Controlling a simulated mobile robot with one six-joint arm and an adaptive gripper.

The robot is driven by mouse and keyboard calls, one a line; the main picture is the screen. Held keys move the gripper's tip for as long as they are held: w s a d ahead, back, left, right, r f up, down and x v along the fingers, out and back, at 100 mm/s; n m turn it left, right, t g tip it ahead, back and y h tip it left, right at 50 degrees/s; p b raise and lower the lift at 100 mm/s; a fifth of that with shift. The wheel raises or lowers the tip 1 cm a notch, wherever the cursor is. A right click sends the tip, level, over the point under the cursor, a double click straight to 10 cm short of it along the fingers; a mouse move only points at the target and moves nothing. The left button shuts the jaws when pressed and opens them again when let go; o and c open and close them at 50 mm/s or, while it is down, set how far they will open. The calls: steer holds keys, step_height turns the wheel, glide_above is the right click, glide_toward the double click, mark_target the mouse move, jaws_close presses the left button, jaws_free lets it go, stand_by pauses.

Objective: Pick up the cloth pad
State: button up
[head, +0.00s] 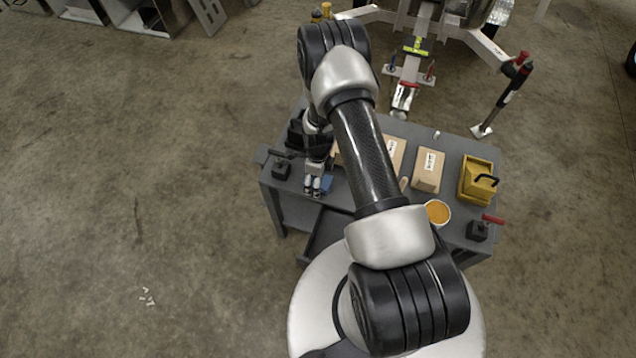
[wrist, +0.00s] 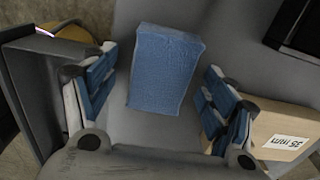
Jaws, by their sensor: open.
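The cloth pad is a plain blue block (wrist: 165,72) lying on the grey bench top in the wrist view. My gripper (wrist: 158,62) is open, with one blue-padded finger on each side of the pad and a visible gap to both. In the head view my gripper (head: 313,186) points down at the left part of the bench. A small blue patch of the pad (head: 327,184) shows just right of the fingers; the rest is hidden by the gripper. I cannot tell how far the fingertips are above the bench.
A labelled cardboard box (wrist: 278,138) lies right of my gripper. On the grey bench (head: 452,150) are more boxes (head: 428,170), a yellow case (head: 476,180) and an orange-filled tub (head: 437,212). A dark clamp (head: 281,168) sits at the left corner. A trailer hitch (head: 404,97) stands behind.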

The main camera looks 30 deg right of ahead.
steer(key=shift+f, duration=0.1)
steer(key=shift+c, duration=0.3)
steer(key=c, duration=1.1)
